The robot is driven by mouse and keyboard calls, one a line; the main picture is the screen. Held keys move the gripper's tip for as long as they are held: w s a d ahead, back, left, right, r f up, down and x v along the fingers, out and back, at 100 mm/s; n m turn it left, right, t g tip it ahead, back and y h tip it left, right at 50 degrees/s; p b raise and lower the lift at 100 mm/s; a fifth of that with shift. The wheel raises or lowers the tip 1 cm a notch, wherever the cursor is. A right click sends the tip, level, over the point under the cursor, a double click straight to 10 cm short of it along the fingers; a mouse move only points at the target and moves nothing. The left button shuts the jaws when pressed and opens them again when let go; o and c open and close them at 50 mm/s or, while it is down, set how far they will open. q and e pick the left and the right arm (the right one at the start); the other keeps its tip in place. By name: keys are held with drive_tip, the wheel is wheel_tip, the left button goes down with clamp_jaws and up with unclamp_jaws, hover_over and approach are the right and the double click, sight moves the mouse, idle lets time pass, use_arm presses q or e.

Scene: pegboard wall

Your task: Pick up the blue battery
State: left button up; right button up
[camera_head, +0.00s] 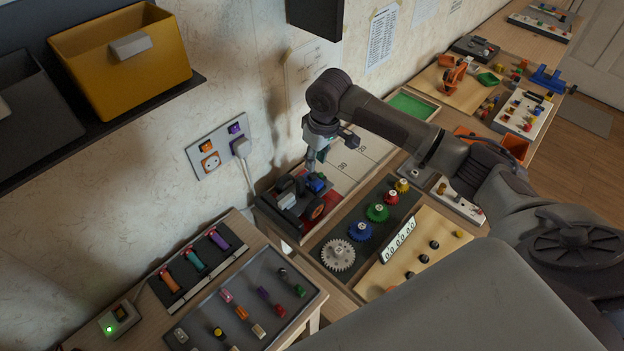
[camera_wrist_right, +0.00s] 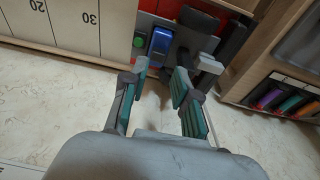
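A blue block, which looks like the blue battery (camera_head: 318,183), sits on a dark device with an orange-rimmed wheel near the wall. It also shows in the right wrist view (camera_wrist_right: 160,42), beside a green button (camera_wrist_right: 139,41). My right gripper (camera_head: 315,163) is just above the blue block, pointing down. In the right wrist view its two fingers (camera_wrist_right: 161,72) are apart with nothing between them. The block lies just beyond the fingertips; whether they touch it I cannot tell. My left gripper is not in view.
A gear board (camera_head: 338,254) stands right of the device. A wall socket panel (camera_head: 217,146) with a plug and cable is close to the left. A tray of small parts (camera_head: 240,312) lies in front. A shelf with a yellow bin (camera_head: 121,60) overhangs at upper left.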

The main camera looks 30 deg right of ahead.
sight(312, 174)
drive_tip(key=shift+w+f, duration=0.15)
drive_tip(key=shift+f, duration=0.4)
drive_tip(key=shift+w+f, duration=0.1)
drive_tip(key=shift+f, duration=0.1)
drive_tip(key=f, duration=0.3)
drive_tip(key=f+p, duration=0.1)
drive_tip(key=shift+w+a+f, duration=0.1)
drive_tip(key=shift+w+f, duration=0.05)
drive_tip(key=shift+w, duration=0.25)
drive_tip(key=shift+w+f, duration=0.1)
drive_tip(key=shift+f, duration=0.25)
drive_tip(key=shift+c, duration=0.3)
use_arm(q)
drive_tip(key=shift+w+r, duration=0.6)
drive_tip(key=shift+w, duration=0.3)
use_arm(e)
clamp_jaws()
